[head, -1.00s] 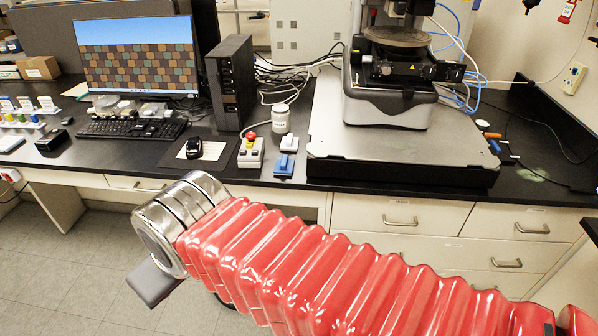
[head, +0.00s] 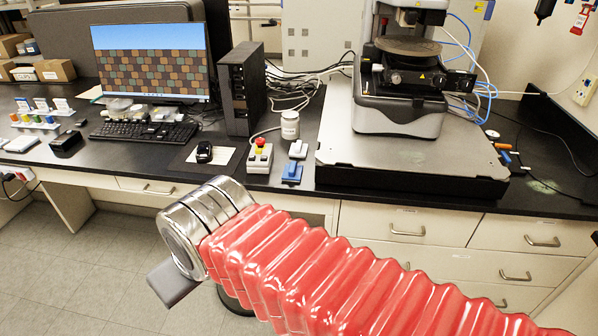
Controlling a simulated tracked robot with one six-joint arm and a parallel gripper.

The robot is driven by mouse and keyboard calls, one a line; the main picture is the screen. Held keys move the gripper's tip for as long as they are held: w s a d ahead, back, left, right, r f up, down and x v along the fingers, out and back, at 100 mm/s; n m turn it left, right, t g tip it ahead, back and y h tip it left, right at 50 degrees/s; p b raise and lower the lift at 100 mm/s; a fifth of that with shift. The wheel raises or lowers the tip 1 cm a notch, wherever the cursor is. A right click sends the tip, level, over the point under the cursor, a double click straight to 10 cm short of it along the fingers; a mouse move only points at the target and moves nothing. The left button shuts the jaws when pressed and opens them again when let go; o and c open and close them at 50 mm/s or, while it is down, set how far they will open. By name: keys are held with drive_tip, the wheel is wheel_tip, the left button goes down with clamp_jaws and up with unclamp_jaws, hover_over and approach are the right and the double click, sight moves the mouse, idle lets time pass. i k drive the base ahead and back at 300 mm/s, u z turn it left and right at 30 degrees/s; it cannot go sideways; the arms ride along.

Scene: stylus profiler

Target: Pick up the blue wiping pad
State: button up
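The blue wiping pad (head: 292,173) lies on the black bench top near its front edge, left of the large grey instrument platform. A similar white pad (head: 298,149) lies just behind it. My gripper (head: 173,284) shows only as a dark grey piece below the metal wrist, in front of the bench and to the left of the blue pad, apart from it. The rest of my gripper is hidden behind my wrist, so I cannot tell whether it is open or shut.
A control box with a red button (head: 259,157) stands just left of the blue pad. A white jar (head: 290,125) stands behind the pads. The profiler's platform (head: 400,165) is close on the right.

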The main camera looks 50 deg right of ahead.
sight(293, 173)
drive_tip(key=z, duration=0.75)
drive_tip(key=i, duration=1)
drive_tip(key=z, duration=0.05)
